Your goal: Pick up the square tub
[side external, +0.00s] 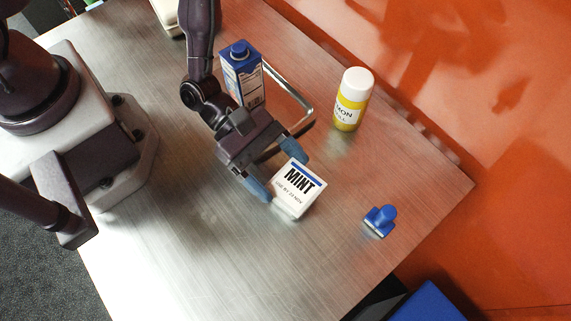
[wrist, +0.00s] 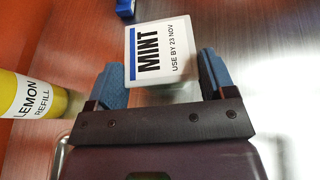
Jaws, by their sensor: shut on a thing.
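The square tub (side external: 298,187) is white with a blue stripe and the words MINT and USE BY 23 NOV on its top. My gripper (side external: 284,175) has its blue fingers on two opposite sides of the tub and is shut on it. In the wrist view the tub (wrist: 160,53) sits between the fingertips (wrist: 162,75), its label facing the camera. Whether the tub touches the table or is held just above it cannot be told.
A yellow lemon refill bottle with a white cap (side external: 352,100) stands right of my gripper. A blue carton (side external: 241,75) stands behind it, near a metal-rimmed tray (side external: 290,92). A small blue-handled object (side external: 380,220) lies to the right. The front of the steel table (side external: 200,260) is clear.

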